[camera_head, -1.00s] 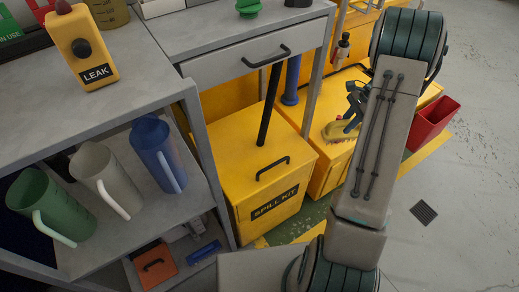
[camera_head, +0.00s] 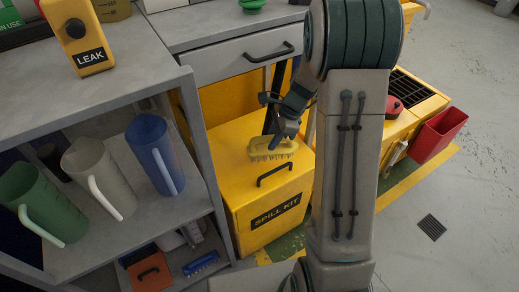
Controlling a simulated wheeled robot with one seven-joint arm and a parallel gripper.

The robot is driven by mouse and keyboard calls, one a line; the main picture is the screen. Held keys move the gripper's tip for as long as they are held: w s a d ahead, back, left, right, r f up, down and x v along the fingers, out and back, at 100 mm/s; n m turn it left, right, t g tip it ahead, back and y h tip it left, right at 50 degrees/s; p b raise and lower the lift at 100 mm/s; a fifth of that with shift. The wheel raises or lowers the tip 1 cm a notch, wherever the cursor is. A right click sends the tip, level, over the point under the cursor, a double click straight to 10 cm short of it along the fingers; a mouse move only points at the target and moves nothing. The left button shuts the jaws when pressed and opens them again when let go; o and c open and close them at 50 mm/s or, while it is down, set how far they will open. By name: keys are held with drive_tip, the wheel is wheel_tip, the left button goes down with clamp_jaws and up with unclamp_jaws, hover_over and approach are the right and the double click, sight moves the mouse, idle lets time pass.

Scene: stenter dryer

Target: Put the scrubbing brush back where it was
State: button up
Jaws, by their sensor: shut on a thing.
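The brush appears over the rear part of the box lid, behind the lid's black handle. I cannot tell how high above the lid it is. My arm hides the area just to the right of the brush.
A grey bench with a drawer (camera_head: 240,55) stands above the box. A grey shelf at left holds green, white and blue jugs (camera_head: 154,155). An orange box (camera_head: 150,274) and a blue brush-like item (camera_head: 201,263) lie lower. A red bin (camera_head: 438,133) is at right.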

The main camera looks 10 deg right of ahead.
sight(264, 148)
drive_tip(key=shift+a, duration=0.9)
drive_tip(key=b+x, duration=0.2)
drive_tip(key=b, duration=0.1)
drive_tip(key=shift+f, duration=0.35)
drive_tip(key=shift+f+b, duration=0.45)
drive_tip(key=shift+b, duration=0.05)
drive_tip(key=shift+f, duration=0.2)
drive_tip(key=o, duration=1)
drive_tip(key=shift+c, duration=0.2)
